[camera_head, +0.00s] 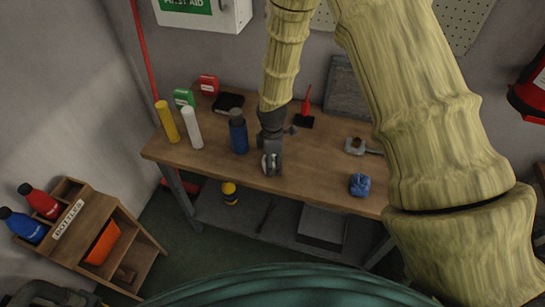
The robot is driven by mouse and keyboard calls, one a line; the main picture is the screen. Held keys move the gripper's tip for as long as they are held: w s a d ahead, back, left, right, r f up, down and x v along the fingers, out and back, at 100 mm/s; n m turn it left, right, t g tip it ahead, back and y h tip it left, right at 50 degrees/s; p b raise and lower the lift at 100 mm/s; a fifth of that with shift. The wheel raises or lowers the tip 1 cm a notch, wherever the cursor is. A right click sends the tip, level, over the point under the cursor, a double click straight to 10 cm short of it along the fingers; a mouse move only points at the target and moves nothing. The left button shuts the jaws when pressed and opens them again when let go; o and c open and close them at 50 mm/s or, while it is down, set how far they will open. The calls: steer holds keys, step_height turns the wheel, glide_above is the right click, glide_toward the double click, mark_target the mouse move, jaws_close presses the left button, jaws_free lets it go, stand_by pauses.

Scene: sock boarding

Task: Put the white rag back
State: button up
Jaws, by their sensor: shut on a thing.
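My gripper (271,168) points down over the front middle of the wooden workbench (318,177). It is shut on a small pale thing (266,163) that shows between its fingers. The fingers hide most of this thing, so I cannot tell for sure that it is the white rag. I cannot tell whether it touches the bench top. No other white cloth is clear in view. A crumpled blue thing (360,184), perhaps a rag, lies on the bench to the right.
A dark blue bottle (238,133) stands close left of my gripper. White (192,128) and yellow (167,122) cylinders stand farther left. A red funnel-like thing (306,107) stands behind. A wooden bottle rack (75,225) is at lower left. The bench's front middle-right is mostly clear.

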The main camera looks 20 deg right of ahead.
mark_target(274, 158)
steer(key=shift+s+d+f, duration=0.15)
steer(key=shift+d, duration=0.05)
steer(key=o, duration=1)
steer(key=shift+o, duration=0.2)
step_height(274, 158, up, 11)
steer(key=b, duration=0.3)
steer(key=shift+r, duration=0.2)
steer(key=shift+s+d+r+b, duration=0.2)
steer(key=shift+r+b, duration=0.1)
steer(key=shift+r, duration=0.2)
